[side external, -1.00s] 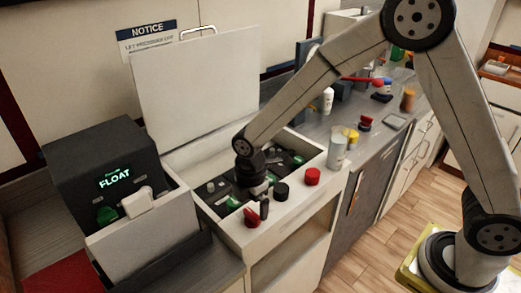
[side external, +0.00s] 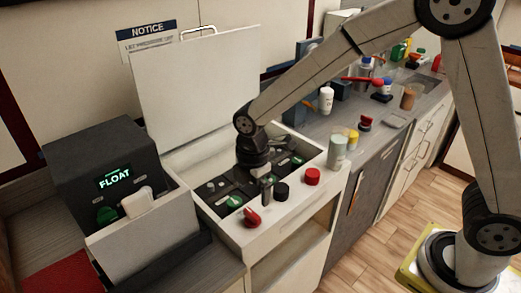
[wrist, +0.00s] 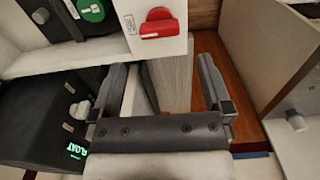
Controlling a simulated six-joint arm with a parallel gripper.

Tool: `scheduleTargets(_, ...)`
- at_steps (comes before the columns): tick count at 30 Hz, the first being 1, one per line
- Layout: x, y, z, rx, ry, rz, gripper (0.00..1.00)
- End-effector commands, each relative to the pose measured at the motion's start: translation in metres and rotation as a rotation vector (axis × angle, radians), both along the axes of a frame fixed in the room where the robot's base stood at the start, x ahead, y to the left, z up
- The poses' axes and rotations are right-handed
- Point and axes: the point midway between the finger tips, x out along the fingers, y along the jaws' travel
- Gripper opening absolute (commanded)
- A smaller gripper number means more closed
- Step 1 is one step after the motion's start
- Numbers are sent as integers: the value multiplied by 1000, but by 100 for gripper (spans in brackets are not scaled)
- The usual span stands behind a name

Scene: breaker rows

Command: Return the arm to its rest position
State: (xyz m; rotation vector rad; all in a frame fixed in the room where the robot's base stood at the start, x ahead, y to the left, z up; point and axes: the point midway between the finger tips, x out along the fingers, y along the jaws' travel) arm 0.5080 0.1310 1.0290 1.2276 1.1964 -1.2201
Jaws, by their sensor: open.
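My gripper (side external: 266,188) hangs at the end of my arm over the breaker panel (side external: 225,190) in the side external view. In the wrist view my gripper (wrist: 161,68) has its two fingers spread wide with nothing held between them. A red rotary handle (side external: 252,217) is on the front ledge of the panel, close to my gripper; in the wrist view the red handle (wrist: 162,27) is beyond the fingertips. Part of the panel is hidden behind my gripper.
A raised white lid (side external: 195,85) stands behind the panel. A dark box reading FLOAT (side external: 100,170) is at left. A grey-green cup (side external: 337,153) and several items crowd the right counter.

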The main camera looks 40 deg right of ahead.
Motion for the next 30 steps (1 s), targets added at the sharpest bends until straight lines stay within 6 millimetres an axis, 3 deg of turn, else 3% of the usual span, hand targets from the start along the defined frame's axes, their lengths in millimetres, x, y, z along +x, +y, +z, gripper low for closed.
scheduleTargets(8,-16,-32,5,20,-42,-298,100)
scheduleTargets(21,-75,-101,8,104,-134,-1077,100)
scheduleTargets(30,-110,-127,5,169,-174,-1470,100)
